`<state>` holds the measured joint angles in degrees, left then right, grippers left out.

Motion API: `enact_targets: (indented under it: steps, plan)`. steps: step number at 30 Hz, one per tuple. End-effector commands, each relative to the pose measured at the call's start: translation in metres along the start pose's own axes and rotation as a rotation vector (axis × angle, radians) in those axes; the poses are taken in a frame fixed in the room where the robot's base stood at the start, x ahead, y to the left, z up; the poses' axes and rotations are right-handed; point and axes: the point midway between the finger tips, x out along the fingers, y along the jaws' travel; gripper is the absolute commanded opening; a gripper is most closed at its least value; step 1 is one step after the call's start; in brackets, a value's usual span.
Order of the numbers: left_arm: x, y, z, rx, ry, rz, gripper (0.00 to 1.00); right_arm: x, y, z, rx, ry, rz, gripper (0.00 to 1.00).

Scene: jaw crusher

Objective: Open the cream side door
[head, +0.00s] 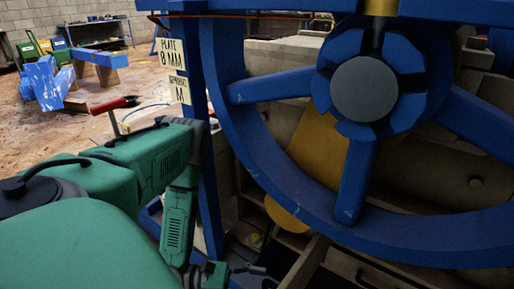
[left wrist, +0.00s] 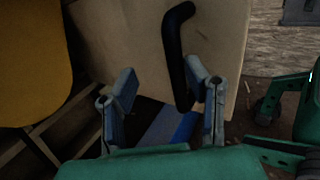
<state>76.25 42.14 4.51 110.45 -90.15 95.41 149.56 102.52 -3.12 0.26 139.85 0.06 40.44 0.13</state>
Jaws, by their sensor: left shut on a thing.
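The cream side door (left wrist: 225,40) fills the upper middle of the left wrist view, with a black bar handle (left wrist: 174,50) on its face. In the head view my left gripper (head: 238,274) is low at the bottom edge, partly cut off, below the blue wheel. I cannot clearly make out the door or handle there. My right gripper is in neither view.
A large blue spoked wheel (head: 357,180) fills the right of the head view, close to my left arm. A blue post (head: 208,120) with paper labels (head: 171,53) stands beside the arm. A yellow part (left wrist: 33,60) is at left in the left wrist view. Open floor (head: 40,135) lies behind left.

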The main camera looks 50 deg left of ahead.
Motion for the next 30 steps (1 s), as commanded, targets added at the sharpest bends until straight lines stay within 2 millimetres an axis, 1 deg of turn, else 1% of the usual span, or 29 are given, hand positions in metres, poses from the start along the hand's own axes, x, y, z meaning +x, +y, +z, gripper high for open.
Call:
enact_targets:
  steps: [1, 5, 8, 15, 18, 24, 30]
  plan:
    - [0.002, 0.003, 0.003, 0.004, -0.006, 0.006, 0.34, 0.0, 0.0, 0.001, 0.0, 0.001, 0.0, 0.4]
    - [0.003, 0.003, 0.014, 0.005, -0.008, 0.006, 0.34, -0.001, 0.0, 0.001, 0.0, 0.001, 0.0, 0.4]
    - [0.003, 0.002, 0.031, 0.004, -0.008, 0.007, 0.34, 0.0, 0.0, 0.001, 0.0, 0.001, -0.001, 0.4]
    - [0.002, -0.002, 0.078, 0.001, -0.017, 0.002, 0.34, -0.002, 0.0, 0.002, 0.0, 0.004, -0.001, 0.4]
    - [0.002, -0.002, 0.09, 0.001, -0.013, 0.002, 0.34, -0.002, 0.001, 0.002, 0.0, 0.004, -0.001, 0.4]
    - [0.002, -0.001, 0.1, 0.0, -0.003, 0.001, 0.34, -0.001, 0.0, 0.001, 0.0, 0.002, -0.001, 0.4]
    - [0.001, -0.001, 0.1, 0.0, -0.001, 0.001, 0.34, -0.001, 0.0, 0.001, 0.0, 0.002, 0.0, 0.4]
